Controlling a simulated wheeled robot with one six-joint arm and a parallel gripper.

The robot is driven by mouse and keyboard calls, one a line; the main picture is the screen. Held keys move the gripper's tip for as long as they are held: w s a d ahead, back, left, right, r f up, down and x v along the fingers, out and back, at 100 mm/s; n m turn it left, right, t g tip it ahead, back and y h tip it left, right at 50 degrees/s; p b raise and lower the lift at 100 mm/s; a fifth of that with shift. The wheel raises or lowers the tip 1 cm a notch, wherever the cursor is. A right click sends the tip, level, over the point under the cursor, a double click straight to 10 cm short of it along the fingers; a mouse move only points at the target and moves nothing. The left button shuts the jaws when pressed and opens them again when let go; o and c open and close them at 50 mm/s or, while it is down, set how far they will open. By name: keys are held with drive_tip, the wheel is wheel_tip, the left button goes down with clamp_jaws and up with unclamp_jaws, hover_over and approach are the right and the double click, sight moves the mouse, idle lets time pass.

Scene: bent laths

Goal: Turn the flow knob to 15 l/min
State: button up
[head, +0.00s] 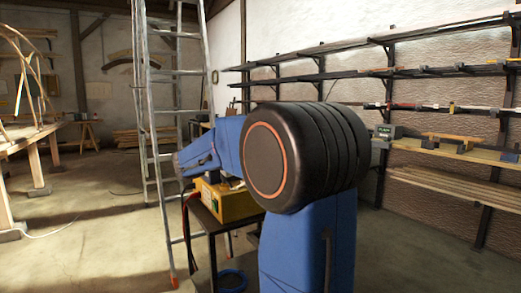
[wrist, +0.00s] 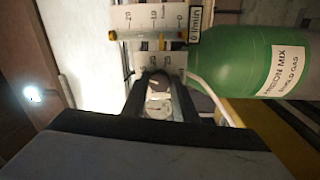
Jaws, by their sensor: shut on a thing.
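In the wrist view my gripper (wrist: 159,97) is shut on the flow knob (wrist: 158,84), a small pale round part between the dark fingers. Just beyond it is the white flow scale (wrist: 146,17), seen turned sideways, with 20, 10 and 0 marked and an l/min label. A clear tube with yellowish ends runs across the scale; the float's exact reading is too small to tell. A green gas bottle (wrist: 240,60) with a white label lies to the right in the picture. In the head view my arm hides the knob and scale.
In the head view a yellow box (head: 238,204) stands on a dark stand beyond my arm. An aluminium ladder (head: 148,120) stands left of it. A blue coil (head: 231,281) lies on the floor. Wall shelves (head: 440,150) line the right. Floor at left is mostly clear.

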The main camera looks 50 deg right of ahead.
drive_tip(key=shift+m, duration=0.5)
drive_tip(key=o, duration=1)
drive_tip(key=shift+a, duration=0.15)
drive_tip(key=v, duration=1.7)
drive_tip(key=shift+w+a, duration=0.1)
drive_tip(key=shift+w, duration=0.05)
